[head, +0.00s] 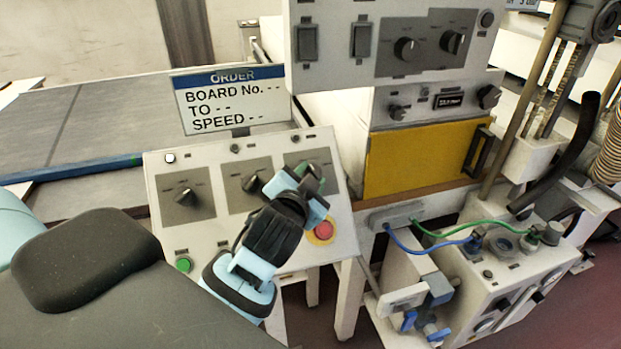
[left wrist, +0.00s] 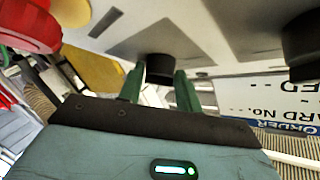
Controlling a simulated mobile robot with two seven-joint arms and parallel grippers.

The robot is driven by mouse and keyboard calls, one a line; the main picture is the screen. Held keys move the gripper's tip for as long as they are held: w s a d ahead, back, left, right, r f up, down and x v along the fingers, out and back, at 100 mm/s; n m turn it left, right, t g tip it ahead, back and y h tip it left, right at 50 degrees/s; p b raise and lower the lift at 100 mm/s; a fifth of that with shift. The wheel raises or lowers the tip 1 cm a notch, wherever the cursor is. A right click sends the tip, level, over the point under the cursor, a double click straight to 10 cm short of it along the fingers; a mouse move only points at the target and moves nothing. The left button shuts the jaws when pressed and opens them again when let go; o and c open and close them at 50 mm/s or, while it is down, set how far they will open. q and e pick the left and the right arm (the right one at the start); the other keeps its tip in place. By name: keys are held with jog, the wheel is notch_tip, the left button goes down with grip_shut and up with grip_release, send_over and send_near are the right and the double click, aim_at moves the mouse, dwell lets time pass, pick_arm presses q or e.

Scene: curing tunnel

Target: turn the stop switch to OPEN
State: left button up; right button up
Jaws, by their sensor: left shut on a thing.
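My left gripper (head: 311,181) reaches over the sloped grey console (head: 225,225) to its rightmost rotary switch, which the gripper mostly hides in the head view. In the left wrist view, the green fingers of my left gripper (left wrist: 160,88) are closed on the sides of that black switch knob (left wrist: 160,66). The lettering around the knob is too small to read, so I cannot tell its position or confirm that it is the stop switch. My right gripper is not in view.
Two similar knobs, the middle one (head: 252,183) and the left one (head: 186,198), sit on the same console. A red button (head: 323,230) is just below the gripper, and a green button (head: 183,264) is lower left. An order sign (head: 229,102) stands behind.

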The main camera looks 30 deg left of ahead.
pick_arm(q)
jog(key=shift+f+m+h, duration=0.1)
jog(key=shift+m+h, duration=0.2)
jog(key=shift+m, duration=0.1)
jog(key=o, duration=0.9)
jog(key=shift+o, duration=0.2)
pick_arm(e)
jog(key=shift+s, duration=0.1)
